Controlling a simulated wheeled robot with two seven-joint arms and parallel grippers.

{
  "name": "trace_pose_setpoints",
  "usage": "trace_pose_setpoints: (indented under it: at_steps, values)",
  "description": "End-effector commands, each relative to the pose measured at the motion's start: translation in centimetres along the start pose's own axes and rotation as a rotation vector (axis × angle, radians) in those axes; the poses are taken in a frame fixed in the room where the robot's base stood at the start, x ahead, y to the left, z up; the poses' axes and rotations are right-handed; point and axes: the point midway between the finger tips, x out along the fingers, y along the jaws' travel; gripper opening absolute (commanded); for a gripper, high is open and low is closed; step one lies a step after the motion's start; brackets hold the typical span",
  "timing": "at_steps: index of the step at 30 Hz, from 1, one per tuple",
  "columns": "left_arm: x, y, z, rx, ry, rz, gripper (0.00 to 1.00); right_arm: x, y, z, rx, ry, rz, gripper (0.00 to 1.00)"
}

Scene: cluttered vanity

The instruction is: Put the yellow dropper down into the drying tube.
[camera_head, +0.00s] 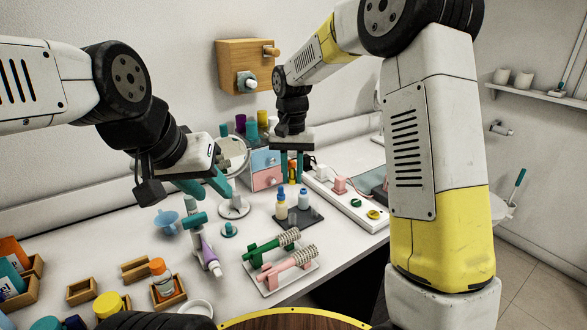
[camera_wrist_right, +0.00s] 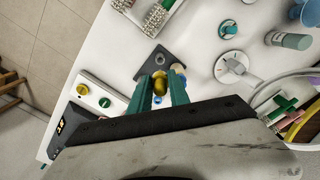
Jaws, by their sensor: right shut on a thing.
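The yellow dropper (camera_wrist_right: 160,84) is between the teal fingers of my right gripper (camera_wrist_right: 159,95), which is shut on it. In the head view my right gripper (camera_head: 292,178) is above and behind a small dark tray (camera_head: 308,221), pointing down. On the tray stand a bottle with pale yellow contents (camera_head: 281,207) and a pale vessel with a bluish top (camera_head: 304,201). The vessel may be the drying tube; I cannot tell for sure. In the wrist view a round opening (camera_wrist_right: 158,60) shows on the tray, just beyond the dropper. My left gripper (camera_head: 208,190) is open and empty, off to the left.
A white tray with brushes (camera_head: 280,265) lies in front, and a power strip (camera_head: 345,200) runs along the right.

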Motion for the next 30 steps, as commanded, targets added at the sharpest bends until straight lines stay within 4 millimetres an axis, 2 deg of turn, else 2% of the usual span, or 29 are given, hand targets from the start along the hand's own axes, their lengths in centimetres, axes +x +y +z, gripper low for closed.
trace_pose_setpoints:
  at_steps: [21, 30]
  values:
    - [0.0, 0.0, 0.0, 0.0, 0.0, 0.0, 0.36, 5.4, 0.1, 0.0, 0.001, -0.002, 0.001, 0.0]
    - [0.0, 0.0, 0.0, 0.0, 0.0, 0.0, 0.36, 5.4, 0.0, 0.0, 0.001, 0.0, 0.0, 0.0]
